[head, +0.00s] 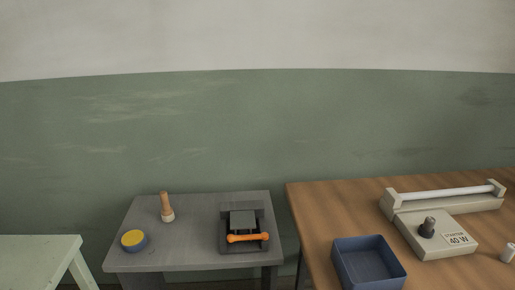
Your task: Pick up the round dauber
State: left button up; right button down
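A small round-headed tool with a wooden handle and a pale, cream head, which looks like the round dauber (167,208), stands on the grey table (150,229). Its handle points up and leans slightly left. A round blue tin with a yellow top (134,240) sits in front of it and to its left, apart from it. Neither of my grippers shows in the head view.
A dark press-like device with an orange handle (247,238) stands on the grey table's right. A wooden table (330,206) at right holds a blue open box (368,264), a lamp fixture (445,194) and a small white cylinder (508,252). A pale green stool (40,248) stands left.

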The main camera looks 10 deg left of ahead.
aim_at(167, 214)
jog(key=u, duration=1.45)
